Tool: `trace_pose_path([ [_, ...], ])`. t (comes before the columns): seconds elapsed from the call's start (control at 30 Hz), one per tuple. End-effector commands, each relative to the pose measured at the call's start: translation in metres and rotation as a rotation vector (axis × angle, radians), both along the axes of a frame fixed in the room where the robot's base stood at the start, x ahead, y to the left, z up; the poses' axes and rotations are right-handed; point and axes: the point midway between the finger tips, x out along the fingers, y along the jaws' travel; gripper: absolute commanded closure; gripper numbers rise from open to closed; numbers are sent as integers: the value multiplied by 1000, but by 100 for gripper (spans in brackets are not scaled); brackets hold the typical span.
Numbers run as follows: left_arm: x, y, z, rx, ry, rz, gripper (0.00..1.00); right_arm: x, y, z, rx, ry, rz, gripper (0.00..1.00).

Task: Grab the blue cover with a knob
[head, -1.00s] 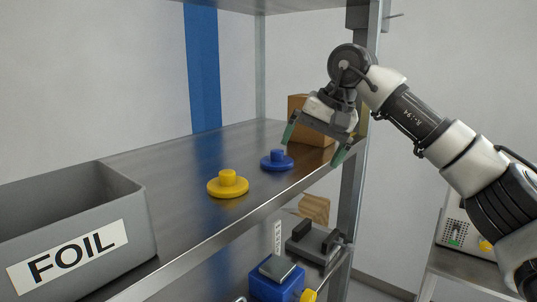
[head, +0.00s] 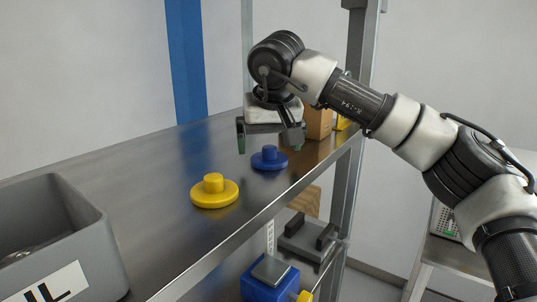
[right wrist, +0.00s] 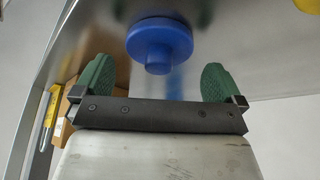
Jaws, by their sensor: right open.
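The blue cover with a knob (head: 269,159) lies flat on the metal shelf, knob up. It also shows in the right wrist view (right wrist: 159,43), ahead of and roughly between the green fingertips. My right gripper (head: 269,147) is open and empty, pointing down just above and around the blue cover in the head view. Its two green fingers also show in the right wrist view (right wrist: 158,83), well apart, not touching the cover. My left gripper is not in view.
A yellow cover with a knob (head: 214,191) lies on the shelf (head: 145,175) near the blue one. A grey bin (head: 90,262) stands at the front left. A cardboard box (head: 319,122) is behind the gripper, by the shelf post (head: 345,185). A lower shelf holds a blue device (head: 262,285).

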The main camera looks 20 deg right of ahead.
Motion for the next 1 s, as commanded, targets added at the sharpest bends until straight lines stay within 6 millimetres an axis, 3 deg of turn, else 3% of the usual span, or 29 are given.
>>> trace_pose_path([
  [0.13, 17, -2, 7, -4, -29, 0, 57, 7, -2, -16, -1, 2, 0, 0],
  [0.43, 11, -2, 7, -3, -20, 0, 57, 9, -1, -21, 1, 0, 0, 0],
  [0.73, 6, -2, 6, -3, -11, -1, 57, 9, -1, -21, 1, 0, 0, 45],
  [1.0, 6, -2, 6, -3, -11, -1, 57, 9, -1, -20, 1, -1, -1, 45],
])
